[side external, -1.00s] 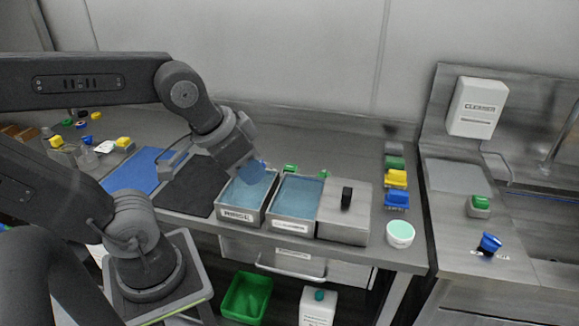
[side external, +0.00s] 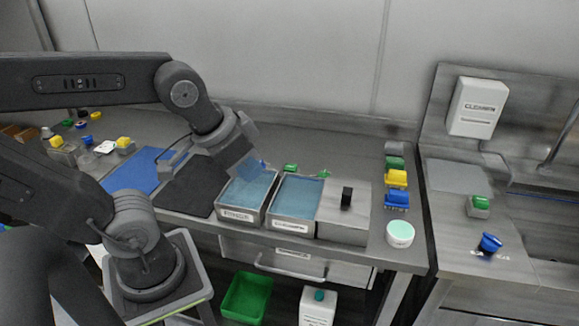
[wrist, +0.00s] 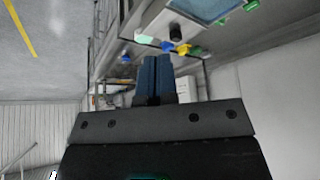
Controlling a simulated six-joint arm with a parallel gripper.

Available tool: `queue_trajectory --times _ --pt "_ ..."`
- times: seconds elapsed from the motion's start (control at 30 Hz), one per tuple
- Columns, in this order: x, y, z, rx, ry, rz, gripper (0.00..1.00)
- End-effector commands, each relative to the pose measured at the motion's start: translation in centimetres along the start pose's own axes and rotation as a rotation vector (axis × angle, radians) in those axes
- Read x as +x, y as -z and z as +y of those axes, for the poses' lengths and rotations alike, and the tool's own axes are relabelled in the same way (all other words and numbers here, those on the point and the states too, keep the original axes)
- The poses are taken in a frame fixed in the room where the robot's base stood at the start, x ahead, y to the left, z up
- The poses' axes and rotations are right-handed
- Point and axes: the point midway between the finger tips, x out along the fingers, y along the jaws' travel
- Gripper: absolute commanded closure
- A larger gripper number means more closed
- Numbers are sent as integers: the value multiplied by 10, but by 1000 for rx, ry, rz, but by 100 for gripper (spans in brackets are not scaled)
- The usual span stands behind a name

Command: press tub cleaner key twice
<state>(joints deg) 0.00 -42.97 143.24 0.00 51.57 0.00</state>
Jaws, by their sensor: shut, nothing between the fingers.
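The tub labelled CLEANER (side external: 294,226) stands at the bench front, holding blue liquid, with a metal lidded section (side external: 345,208) and black knob at its right. Two small green pieces show behind the tubs: one behind the gap between them (side external: 291,168), one behind the cleaner tub (side external: 324,174). Which one is the tub cleaner key I cannot tell. My gripper (side external: 252,172) is above the back of the RINSE tub (side external: 238,215), left of the cleaner tub. Its blue fingers are together and empty, also in the wrist view (wrist: 154,78).
Yellow (side external: 396,179) and blue (side external: 397,200) blocks and a round mint-topped pot (side external: 400,234) stand right of the tubs. A wall CLEANER dispenser (side external: 477,107) hangs farther right. A black mat (side external: 188,188) lies left. The bench behind the tubs is mostly clear.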

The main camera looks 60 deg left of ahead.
Motion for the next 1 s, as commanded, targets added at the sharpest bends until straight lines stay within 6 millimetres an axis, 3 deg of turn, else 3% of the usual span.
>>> queue_trajectory --times 0.5,0.67,0.87,1.0 --pt "0 0 0 -1 0 0 100" --pt "5 9 2 -74 -34 -18 100" --pt "27 50 2 -412 -171 -70 100" --pt "52 91 -15 -751 -269 -91 100"
